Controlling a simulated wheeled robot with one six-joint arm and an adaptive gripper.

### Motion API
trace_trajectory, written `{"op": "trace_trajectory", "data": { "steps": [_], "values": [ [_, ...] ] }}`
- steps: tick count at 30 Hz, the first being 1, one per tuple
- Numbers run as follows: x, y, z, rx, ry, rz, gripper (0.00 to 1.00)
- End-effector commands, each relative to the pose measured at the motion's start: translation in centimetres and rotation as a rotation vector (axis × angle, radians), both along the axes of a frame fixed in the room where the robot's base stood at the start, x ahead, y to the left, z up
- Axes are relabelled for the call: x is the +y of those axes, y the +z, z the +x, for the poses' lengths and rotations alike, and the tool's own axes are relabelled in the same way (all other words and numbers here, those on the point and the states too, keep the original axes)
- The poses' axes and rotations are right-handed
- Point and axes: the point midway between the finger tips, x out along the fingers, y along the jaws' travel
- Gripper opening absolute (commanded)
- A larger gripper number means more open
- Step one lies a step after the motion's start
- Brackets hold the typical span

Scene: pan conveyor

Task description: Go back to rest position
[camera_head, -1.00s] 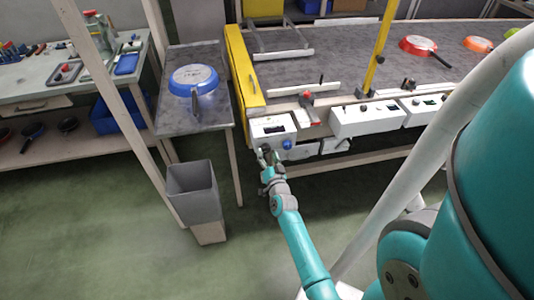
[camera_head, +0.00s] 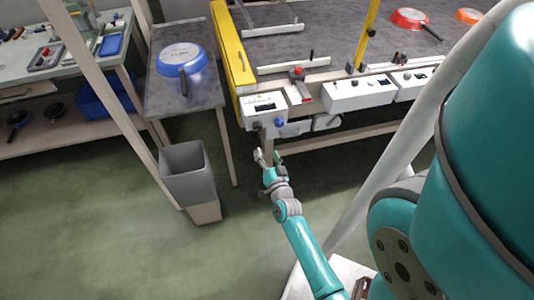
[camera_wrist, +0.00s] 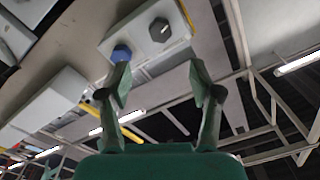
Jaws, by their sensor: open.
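My gripper (camera_head: 268,158) is open and empty in the head view, in the air just below and in front of the white control box (camera_head: 264,107) at the conveyor's near left corner. In the wrist view my gripper (camera_wrist: 158,85) has its two fingers spread wide, with nothing between them. The control box (camera_wrist: 140,30) lies beyond the fingertips there, with a blue knob (camera_wrist: 121,53) and a dark knob (camera_wrist: 160,29) on its face. The left finger overlaps the blue knob in the picture; the head view shows the gripper apart from the box.
A grey bin (camera_head: 187,172) stands left of my gripper. A blue pan (camera_head: 182,60) lies upside down on the side table (camera_head: 205,97). Red (camera_head: 410,18) and orange (camera_head: 468,15) pans are on the conveyor (camera_head: 320,45). Green floor (camera_head: 110,230) is open at the lower left.

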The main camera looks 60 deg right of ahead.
Motion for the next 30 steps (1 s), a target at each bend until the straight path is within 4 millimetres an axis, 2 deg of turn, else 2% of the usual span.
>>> {"op": "trace_trajectory", "data": {
  "steps": [11,14,17,20,24,30],
  "values": [
    [0.1,0.0,0.0,0.001,0.001,0.000,0.64],
    [1.3,-0.2,-0.2,0.013,0.018,-0.001,0.64],
    [4.3,-0.4,-0.7,0.042,0.061,-0.010,0.64],
    [8.7,-0.4,-1.8,0.086,0.129,-0.025,0.64],
    [14.9,0.3,-4.1,0.153,0.236,-0.057,0.64],
    [22.3,2.2,-8.2,0.244,0.389,-0.114,0.64]
  ]
}}
